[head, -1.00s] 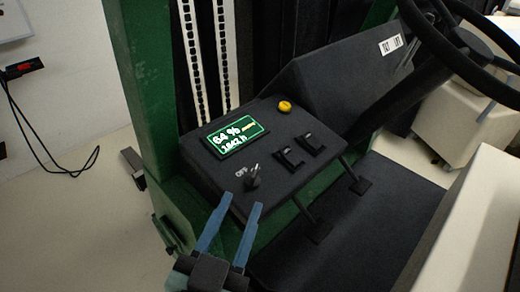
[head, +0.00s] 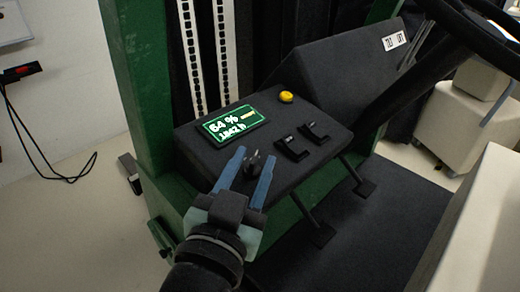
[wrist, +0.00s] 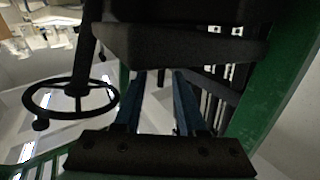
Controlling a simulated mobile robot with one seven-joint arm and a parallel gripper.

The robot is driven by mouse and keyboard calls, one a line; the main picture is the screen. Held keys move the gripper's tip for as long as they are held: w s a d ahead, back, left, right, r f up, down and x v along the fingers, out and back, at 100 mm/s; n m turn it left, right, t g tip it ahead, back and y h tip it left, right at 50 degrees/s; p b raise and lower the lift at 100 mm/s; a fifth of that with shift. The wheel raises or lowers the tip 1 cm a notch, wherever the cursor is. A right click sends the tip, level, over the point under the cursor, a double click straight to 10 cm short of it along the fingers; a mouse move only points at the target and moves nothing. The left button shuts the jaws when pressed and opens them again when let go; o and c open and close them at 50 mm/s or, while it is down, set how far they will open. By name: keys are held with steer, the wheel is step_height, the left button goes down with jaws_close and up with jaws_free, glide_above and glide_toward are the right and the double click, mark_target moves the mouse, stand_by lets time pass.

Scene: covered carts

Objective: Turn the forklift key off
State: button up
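The forklift key (head: 252,164) is a small black knob on the dark console (head: 200,150), below the display. The green display (head: 233,124) is lit and reads 64 % and 1842 h. My gripper (head: 256,155) is open, with one blue finger on each side of the key in the head view. I cannot tell whether the fingers touch it. The OFF label beside the key is hidden now.
A yellow button (head: 286,97) and two black switches (head: 302,141) sit on the console near the key. The steering wheel (head: 475,35) is at upper right. A green mast post (head: 140,90) stands at left. Pedals (head: 322,235) are below the console.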

mark_target(257, 153)
steer(key=shift+p+x, duration=0.35)
steer(key=shift+x, duration=2.05)
jaws_close()
